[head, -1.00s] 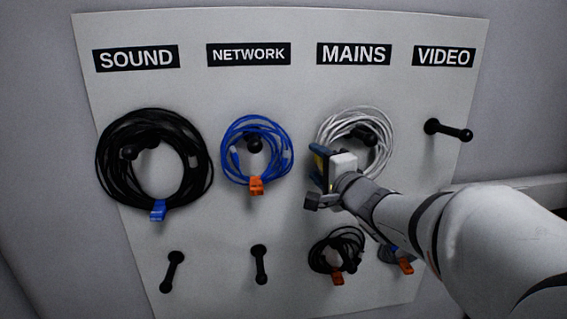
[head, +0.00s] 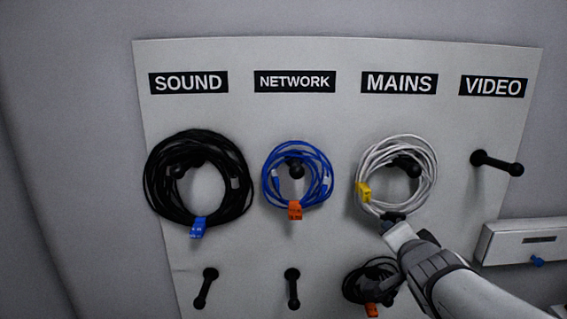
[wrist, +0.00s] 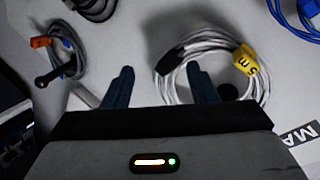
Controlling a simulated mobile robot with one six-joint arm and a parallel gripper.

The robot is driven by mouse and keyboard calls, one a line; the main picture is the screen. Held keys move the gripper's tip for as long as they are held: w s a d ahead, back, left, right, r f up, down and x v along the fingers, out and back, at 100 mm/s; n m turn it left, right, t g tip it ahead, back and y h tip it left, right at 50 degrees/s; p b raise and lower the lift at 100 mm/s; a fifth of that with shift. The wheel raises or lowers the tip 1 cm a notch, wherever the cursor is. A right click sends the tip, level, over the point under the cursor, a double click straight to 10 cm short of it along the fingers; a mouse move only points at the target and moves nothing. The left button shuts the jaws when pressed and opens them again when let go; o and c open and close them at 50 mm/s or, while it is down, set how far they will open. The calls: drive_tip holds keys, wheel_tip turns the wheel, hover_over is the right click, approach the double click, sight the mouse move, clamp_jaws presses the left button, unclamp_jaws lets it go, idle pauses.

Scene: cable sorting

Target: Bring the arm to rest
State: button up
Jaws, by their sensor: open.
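That coil hangs on the peg under the MAINS label (head: 399,83) and carries a yellow tag. It also shows in the wrist view (wrist: 171,73), partly behind the right finger. I cannot tell whether the gripper touches it.
A black coil (head: 152,180) hangs under SOUND and a blue coil (head: 267,178) under NETWORK. The upper VIDEO peg (head: 497,162) and two lower pegs at left are bare. A dark coil (head: 353,283) hangs low, partly behind my arm. A white box (head: 520,243) is at right.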

drive_tip(key=s+a+f+n+g+y, duration=0.1)
drive_tip(key=s+a+f+n+g, duration=0.3)
drive_tip(key=s+f+n+g, duration=0.1)
drive_tip(key=s+a+f+n+g+y, duration=0.1)
drive_tip(key=s+a+f+n+g, duration=0.3)
drive_tip(key=s, duration=0.6)
wheel_tip(320, 180, down, 3)
drive_tip(key=shift+s+r+n+g, duration=0.15)
drive_tip(key=shift+s+n+g, duration=0.15)
drive_tip(key=shift+n+g, duration=0.75)
drive_tip(key=shift+c, duration=0.4)
idle(0.8)
